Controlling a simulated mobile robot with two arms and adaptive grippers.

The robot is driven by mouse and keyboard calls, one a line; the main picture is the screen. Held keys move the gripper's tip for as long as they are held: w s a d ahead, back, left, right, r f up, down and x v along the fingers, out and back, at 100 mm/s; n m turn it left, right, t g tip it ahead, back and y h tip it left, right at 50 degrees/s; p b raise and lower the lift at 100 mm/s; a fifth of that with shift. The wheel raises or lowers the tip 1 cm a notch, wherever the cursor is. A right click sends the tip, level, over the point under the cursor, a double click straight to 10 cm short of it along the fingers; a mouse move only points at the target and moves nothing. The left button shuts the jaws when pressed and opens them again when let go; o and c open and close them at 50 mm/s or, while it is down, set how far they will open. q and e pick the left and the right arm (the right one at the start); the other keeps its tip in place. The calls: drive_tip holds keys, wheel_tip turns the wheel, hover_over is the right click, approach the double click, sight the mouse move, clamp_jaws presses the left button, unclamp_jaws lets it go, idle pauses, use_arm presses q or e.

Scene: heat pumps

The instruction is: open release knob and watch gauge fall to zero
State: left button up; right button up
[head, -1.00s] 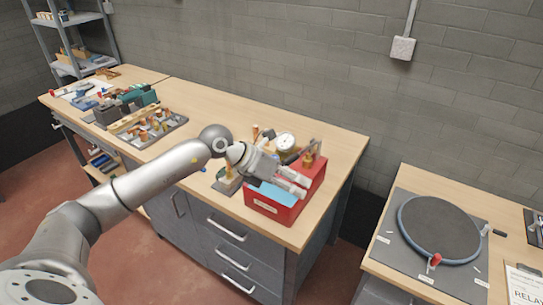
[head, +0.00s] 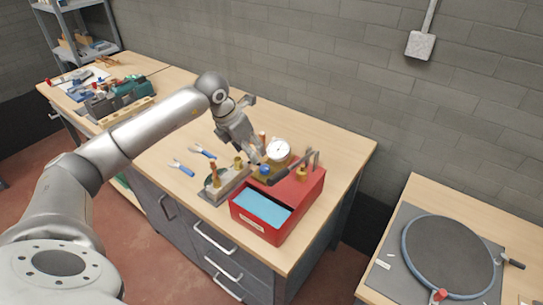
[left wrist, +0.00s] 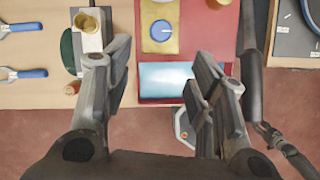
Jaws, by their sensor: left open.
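The red unit (head: 308,185) stands on the bench with a light-blue panel (head: 262,208) in its front tray. A blue knob (head: 265,170) sits on a brass plate; it shows in the left wrist view (left wrist: 161,31) too. The white gauge (head: 279,149) stands behind the knob; its needle is too small to read. My left gripper (head: 258,157) hangs just above and behind the knob, pointing down. In the left wrist view its open, empty fingers (left wrist: 152,68) straddle the knob's line, and I cannot see contact. A dark jointed part at lower right may be my right arm.
A grey fixture (head: 226,185) with brass parts and blue-handled tools (head: 181,168) lie left of the unit. A dark lever (head: 290,166) rises beside the gauge. A round plate (head: 448,255) lies on the right bench.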

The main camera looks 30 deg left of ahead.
use_arm(q)
drive_tip(key=p, duration=0.3)
hover_over(263, 169)
drive_tip(key=s, duration=0.2)
drive_tip(key=f, duration=0.6)
drive_tip(key=shift+a, duration=0.3)
drive_tip(key=p+x, duration=0.1)
drive_tip(key=x, duration=0.1)
drive_tip(key=shift+w+f, duration=0.55)
drive_tip(key=shift+f, duration=0.35)
drive_tip(key=shift+s, duration=0.1)
drive_tip(key=shift+c, duration=1.7)
drive_tip(key=c, duration=0.7)
drive_tip(key=shift+o, duration=0.2)
use_arm(e)
drive_tip(key=r, duration=0.1)
drive_tip(key=s+r, duration=0.2)
drive_tip(key=r, duration=0.1)
drive_tip(key=shift+d, duration=0.15)
